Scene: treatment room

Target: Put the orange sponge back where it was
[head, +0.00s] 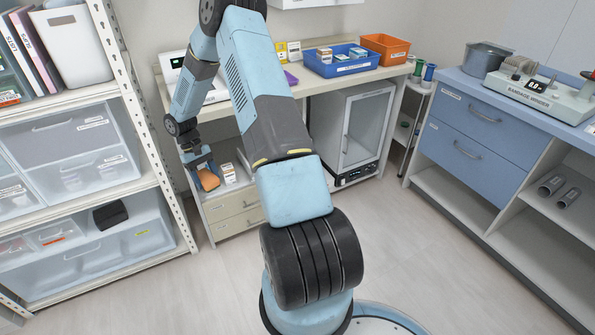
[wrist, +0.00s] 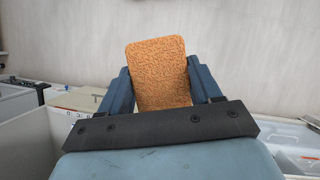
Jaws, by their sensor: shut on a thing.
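The orange sponge (wrist: 158,72) is a rounded rectangular block with a rough face, upright between the fingers in the wrist view. My gripper (wrist: 162,90) is shut on it, one blue finger on each side. In the head view, my gripper (head: 200,164) points down at the left end of the counter, and the sponge (head: 208,180) hangs below it. The sponge is in front of the open shelf under the counter. The pictures do not mark where the sponge was before.
The counter (head: 310,78) holds a blue bin (head: 342,62) and an orange bin (head: 386,48). Small boxes (head: 228,172) stand on the shelf below, beside a glass-door cabinet (head: 365,125). A white rack (head: 140,130) with clear drawers stands left. The floor (head: 400,240) is clear.

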